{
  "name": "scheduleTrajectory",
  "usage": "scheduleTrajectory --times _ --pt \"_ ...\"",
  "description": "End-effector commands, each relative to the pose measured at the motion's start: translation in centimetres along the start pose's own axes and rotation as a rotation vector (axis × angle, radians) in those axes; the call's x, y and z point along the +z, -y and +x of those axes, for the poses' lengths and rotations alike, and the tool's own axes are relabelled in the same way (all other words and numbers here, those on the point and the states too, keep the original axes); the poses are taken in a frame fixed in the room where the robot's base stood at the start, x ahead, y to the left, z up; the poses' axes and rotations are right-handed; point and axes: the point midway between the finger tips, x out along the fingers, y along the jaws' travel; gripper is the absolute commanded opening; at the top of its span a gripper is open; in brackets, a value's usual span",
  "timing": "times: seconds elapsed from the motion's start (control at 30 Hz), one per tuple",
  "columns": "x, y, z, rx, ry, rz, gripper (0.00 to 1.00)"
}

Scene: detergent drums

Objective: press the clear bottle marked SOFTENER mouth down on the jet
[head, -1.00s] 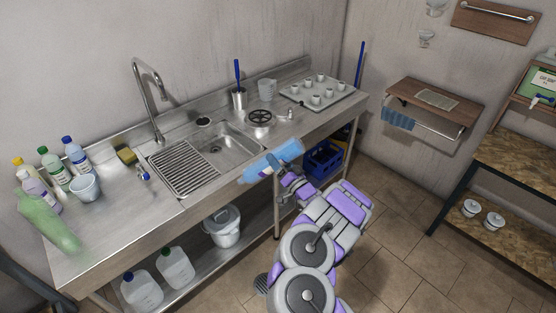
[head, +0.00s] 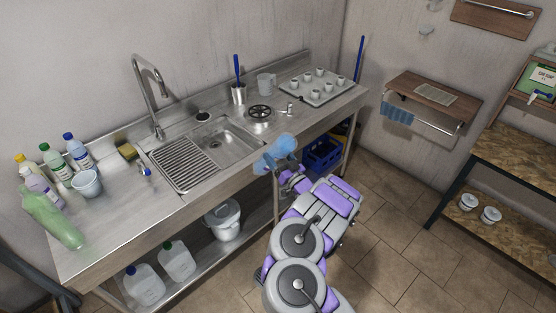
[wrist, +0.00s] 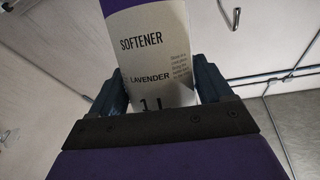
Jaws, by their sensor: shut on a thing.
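The SOFTENER bottle (head: 275,153) looks pale blue and see-through in the head view. The bottle's mouth cannot be made out. The jet (head: 260,112), a round dark spoked plate, is set in the steel counter right of the sink, with nothing on it.
A steel cup with a blue brush (head: 238,92), a jug (head: 266,82) and a tray of small cups (head: 340,86) stand around the jet. Several bottles (head: 55,165) stand at left.

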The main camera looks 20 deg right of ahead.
Motion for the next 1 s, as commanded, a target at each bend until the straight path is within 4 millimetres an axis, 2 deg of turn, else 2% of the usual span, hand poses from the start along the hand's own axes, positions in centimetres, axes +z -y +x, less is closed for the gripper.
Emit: scheduleTrajectory --times 0.1,0.6,1.0 --pt "0.6 -0.1 0.2 0.0 -0.007 0.128 0.5" --pt "0.7 0.1 1.4 -0.003 -0.004 0.609 0.5" --pt "0.6 0.1 1.6 -0.002 -0.001 0.658 0.5"
